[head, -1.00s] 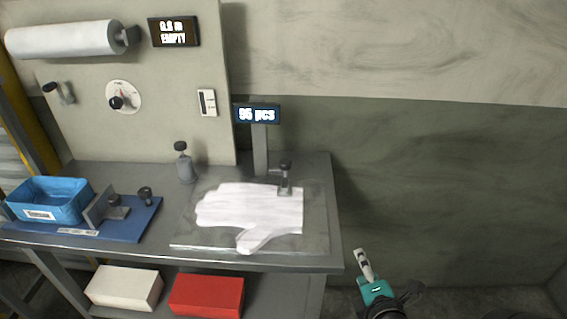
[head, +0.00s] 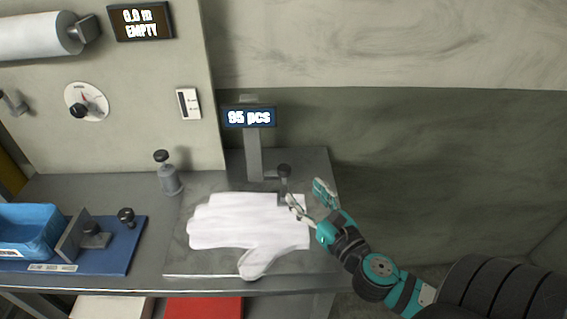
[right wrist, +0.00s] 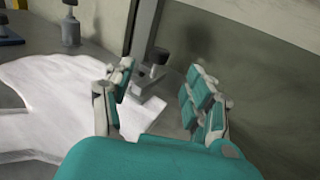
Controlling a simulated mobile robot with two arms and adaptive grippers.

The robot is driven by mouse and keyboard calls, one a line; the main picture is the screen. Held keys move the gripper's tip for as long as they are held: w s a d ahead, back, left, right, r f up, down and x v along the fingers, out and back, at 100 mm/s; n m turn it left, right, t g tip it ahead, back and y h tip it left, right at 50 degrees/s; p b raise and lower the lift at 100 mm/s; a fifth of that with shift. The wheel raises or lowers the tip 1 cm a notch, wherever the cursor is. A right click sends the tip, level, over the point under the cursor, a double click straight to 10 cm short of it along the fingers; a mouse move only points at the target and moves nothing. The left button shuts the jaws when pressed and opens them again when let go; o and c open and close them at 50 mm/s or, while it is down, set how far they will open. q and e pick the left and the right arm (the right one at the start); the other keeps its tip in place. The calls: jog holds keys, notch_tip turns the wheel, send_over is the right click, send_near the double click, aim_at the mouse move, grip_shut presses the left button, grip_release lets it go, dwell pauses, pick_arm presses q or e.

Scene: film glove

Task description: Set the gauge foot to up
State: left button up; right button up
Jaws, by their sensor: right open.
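The gauge foot (head: 285,188) is a small metal piece with a dark knob on top, at the base of the gauge post (head: 253,155). It sits low, at the cuff edge of the white glove stack (head: 235,220); my finger partly hides it in the head view. In the right wrist view the foot (right wrist: 147,82) shows between my fingers and appears to rest on the stack. My right gripper (head: 306,194) is open and empty, its fingers just short of the foot and either side of it in the wrist view. My left gripper is out of view.
The gauge display (head: 249,117) reads 95 pcs. A grey knobbed bottle (head: 168,175) stands behind the stack. A blue bin (head: 25,232) and a blue plate fixture (head: 120,255) are on the left. The wall is behind; space right of the bench is clear.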

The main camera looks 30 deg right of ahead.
aim_at(287, 174)
jog(key=w, duration=0.3)
jog(key=w+p, duration=0.1)
jog(key=w, duration=0.1)
jog(key=shift+w+d+r, duration=0.15)
jog(key=shift+d+r, duration=0.1)
jog(key=w, duration=0.2)
jog(key=w+p, duration=0.1)
jog(key=w, duration=0.1)
jog(key=shift+w+d+f, duration=0.15)
jog(key=shift+w+f, duration=0.05)
jog(key=shift+w, duration=0.3)
jog(key=c, duration=1)
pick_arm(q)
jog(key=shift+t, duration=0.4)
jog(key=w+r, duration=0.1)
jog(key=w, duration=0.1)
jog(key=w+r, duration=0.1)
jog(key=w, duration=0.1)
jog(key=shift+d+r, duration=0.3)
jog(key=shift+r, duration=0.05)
pick_arm(e)
jog(key=shift+f, duration=0.1)
grip_shut()
jog(key=shift+w, duration=0.1)
